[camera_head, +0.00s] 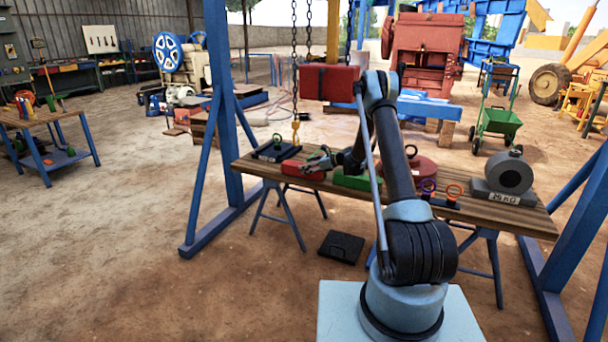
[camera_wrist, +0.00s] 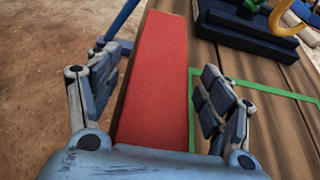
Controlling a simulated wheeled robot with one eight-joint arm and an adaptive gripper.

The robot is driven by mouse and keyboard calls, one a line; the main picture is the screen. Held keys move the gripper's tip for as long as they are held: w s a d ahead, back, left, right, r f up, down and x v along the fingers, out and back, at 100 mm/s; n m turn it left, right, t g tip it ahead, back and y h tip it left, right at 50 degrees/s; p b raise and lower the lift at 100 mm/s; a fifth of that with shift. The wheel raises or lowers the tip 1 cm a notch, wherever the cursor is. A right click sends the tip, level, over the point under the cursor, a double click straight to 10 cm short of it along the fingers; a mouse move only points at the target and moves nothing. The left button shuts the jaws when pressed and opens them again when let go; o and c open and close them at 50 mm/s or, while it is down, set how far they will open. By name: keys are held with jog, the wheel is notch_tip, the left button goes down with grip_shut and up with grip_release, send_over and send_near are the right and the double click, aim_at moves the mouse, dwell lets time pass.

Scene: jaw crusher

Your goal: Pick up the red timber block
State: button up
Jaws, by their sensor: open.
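The red timber block (camera_head: 291,167) lies near the left end of the wooden table (camera_head: 480,210) in the head view. In the wrist view the red block (camera_wrist: 158,75) runs lengthwise between my fingers, with its near end hidden behind the gripper body. My gripper (camera_head: 318,159) is just right of the block in the head view. In the wrist view my gripper (camera_wrist: 156,88) is open, one finger on each side of the block, with visible gaps on both sides. I cannot tell the exact height of the fingertips against the block.
A green outline (camera_wrist: 250,87) marks the tabletop right of the block. A dark tool base (camera_head: 273,150) stands behind it. A green block (camera_head: 352,181), a red disc-shaped weight (camera_head: 413,166) and a grey weight (camera_head: 508,176) are further right. A chain hook (camera_head: 295,130) hangs above.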

jog(key=c, duration=1.5)
